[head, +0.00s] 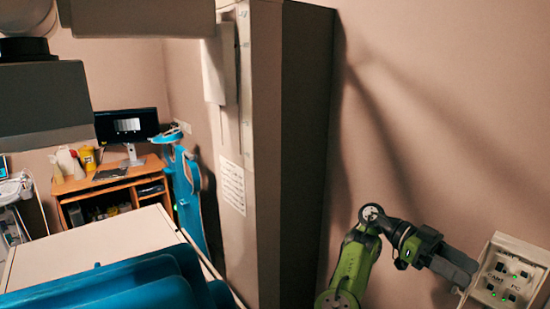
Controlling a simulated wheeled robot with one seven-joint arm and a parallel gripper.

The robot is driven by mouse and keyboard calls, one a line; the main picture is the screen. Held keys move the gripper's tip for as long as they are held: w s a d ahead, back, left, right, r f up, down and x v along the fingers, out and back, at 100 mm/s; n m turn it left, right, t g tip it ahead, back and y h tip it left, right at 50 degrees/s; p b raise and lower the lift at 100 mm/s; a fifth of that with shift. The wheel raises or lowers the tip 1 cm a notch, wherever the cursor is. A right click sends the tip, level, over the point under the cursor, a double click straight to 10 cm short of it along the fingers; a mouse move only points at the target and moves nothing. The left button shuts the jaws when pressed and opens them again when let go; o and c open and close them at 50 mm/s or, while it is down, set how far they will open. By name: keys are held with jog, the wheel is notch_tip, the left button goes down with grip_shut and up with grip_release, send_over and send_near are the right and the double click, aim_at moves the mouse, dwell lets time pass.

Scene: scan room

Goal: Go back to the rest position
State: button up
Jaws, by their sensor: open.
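My green and black arm rises at the lower right of the head view. My gripper (464,274) is at its end, a dark block pointing right toward a pale control box (517,251). The gripper is open, with nothing seen held in it. Its tip overlaps the left edge of the box in the picture; I cannot tell whether they touch. The box has several dark switches and lit green lamps on its sloping face.
A tall grey cabinet (305,150) stands left of my arm. A wooden desk (110,187) with a monitor (127,125) is at the back left. A blue padded table (110,285) and a white surface (95,245) fill the lower left. Bare wall lies behind my arm.

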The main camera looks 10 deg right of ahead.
jog(key=s+d+n+t+y, duration=0.3)
jog(key=s+t+y, duration=0.15)
jog(key=s, duration=0.55)
notch_tip(320, 180, down, 4)
jog(key=s+a+n+t+y, duration=0.2)
jog(key=a+n+t, duration=0.1)
jog(key=n+t, duration=0.25)
jog(key=w+a+f+n+t+y, duration=0.15)
jog(key=a+n+t, duration=0.45)
jog(key=a+n, duration=0.7)
jog(key=s+a+n+t, duration=0.2)
jog(key=a+n, duration=0.2)
jog(key=a, duration=0.4)
jog(key=s+a+n+t, duration=0.2)
jog(key=a+n, duration=0.2)
jog(key=a, duration=0.5)
jog(key=shift+s+a+r+t, duration=0.15)
jog(key=shift+s+r+t, duration=0.2)
jog(key=shift+r+t, duration=0.05)
jog(key=shift+n, duration=0.35)
